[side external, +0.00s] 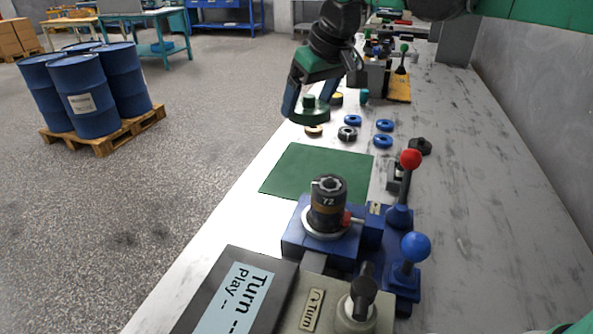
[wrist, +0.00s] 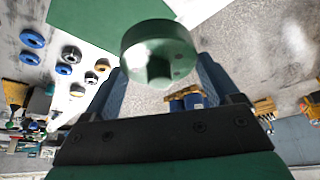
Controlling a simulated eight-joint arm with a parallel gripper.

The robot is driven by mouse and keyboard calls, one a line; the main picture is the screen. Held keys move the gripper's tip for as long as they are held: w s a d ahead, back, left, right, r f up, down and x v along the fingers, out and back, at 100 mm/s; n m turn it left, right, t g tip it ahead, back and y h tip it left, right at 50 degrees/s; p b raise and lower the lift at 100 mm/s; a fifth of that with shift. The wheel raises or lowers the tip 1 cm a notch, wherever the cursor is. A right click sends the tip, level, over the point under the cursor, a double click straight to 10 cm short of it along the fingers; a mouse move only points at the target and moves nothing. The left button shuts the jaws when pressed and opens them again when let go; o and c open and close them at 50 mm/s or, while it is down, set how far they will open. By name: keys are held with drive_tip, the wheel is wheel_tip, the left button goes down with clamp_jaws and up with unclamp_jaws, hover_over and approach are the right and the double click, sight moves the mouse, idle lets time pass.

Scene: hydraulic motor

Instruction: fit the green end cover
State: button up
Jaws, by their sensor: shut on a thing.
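The green end cover (wrist: 158,50) is a round green disc with a raised block on its face, held between the two blue fingers of my gripper (wrist: 160,75) in the wrist view. In the side external view my gripper (side external: 306,106) is shut on the end cover (side external: 310,110), in the air above the left edge of the bench, beyond the green mat. The motor body (side external: 328,202), dark with a bronze band and the number 72, stands upright in the blue fixture (side external: 298,238) nearer the camera. Its top is uncovered and apart from the cover.
A flat green mat (side external: 318,170) lies between gripper and fixture. Several blue and dark rings (side external: 383,141) lie on the bench behind it. Levers with a red knob (side external: 410,159) and a blue knob (side external: 415,247) rise right of the fixture. A display box (side external: 235,290) stands in front.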

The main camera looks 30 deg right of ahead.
hover_over(324, 180)
drive_tip(key=s, duration=0.1)
wheel_tip(324, 180, down, 3)
drive_tip(key=shift+s+d+f, duration=0.1)
drive_tip(key=shift+f, duration=1.8)
drive_tip(key=shift+f, duration=1.05)
idle(1.3)
drive_tip(key=o, duration=1.4)
drive_tip(key=shift+r, duration=0.1)
drive_tip(key=shift+r, duration=2.6)
